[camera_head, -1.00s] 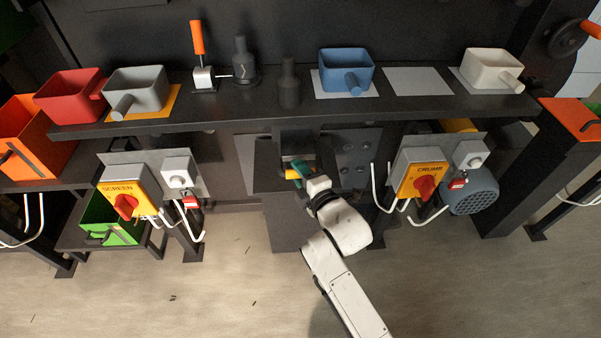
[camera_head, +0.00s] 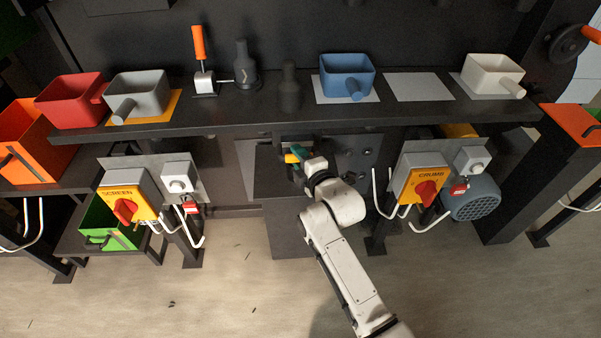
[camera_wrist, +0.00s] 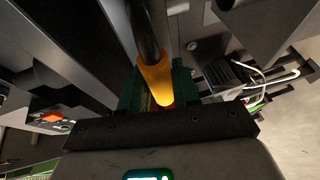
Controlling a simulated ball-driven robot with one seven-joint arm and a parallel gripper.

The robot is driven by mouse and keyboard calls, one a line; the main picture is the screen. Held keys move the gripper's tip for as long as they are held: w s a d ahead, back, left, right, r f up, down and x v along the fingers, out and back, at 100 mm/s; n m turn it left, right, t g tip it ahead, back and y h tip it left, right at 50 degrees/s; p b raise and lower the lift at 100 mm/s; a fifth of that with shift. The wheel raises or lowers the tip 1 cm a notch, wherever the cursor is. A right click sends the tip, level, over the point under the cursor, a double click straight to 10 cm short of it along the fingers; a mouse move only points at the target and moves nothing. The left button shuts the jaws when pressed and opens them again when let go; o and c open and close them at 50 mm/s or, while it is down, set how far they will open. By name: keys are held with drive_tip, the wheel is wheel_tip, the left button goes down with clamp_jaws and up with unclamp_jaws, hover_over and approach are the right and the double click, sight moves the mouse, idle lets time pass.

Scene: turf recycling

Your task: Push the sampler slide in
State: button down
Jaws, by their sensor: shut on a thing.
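The sampler slide shows as a dark bar with a yellow-orange grip (camera_wrist: 155,80) in the wrist view. In the head view only a small patch of the yellow grip (camera_head: 289,158) shows, below the middle of the long shelf. My gripper (camera_head: 298,154) reaches in under the shelf edge there. Its green fingers (camera_wrist: 156,88) are shut around the yellow grip, one on each side. The dark bar runs from the grip away toward the machine. Its far end and how deep it sits cannot be told.
The dark shelf (camera_head: 230,115) runs just above my gripper and carries several scoops and a blue scoop (camera_head: 346,77). The SCREEN switch box (camera_head: 128,194) stands at left, the CRUMB switch box (camera_head: 420,180) at right, with white hooked tubes. The floor in front is mostly clear.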

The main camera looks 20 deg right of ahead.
drive_tip(key=shift+w+d+f, duration=0.1)
drive_tip(key=shift+w+d, duration=0.1)
drive_tip(key=shift+w, duration=0.3)
drive_tip(key=c, duration=0.9)
unclamp_jaws()
drive_tip(key=shift+w, duration=0.2)
drive_tip(key=shift+s, duration=0.1)
drive_tip(key=s+d+r, duration=0.1)
drive_tip(key=s+r, duration=0.1)
drive_tip(key=s, duration=0.8)
drive_tip(key=shift+s+p, duration=0.25)
drive_tip(key=shift+p, duration=0.05)
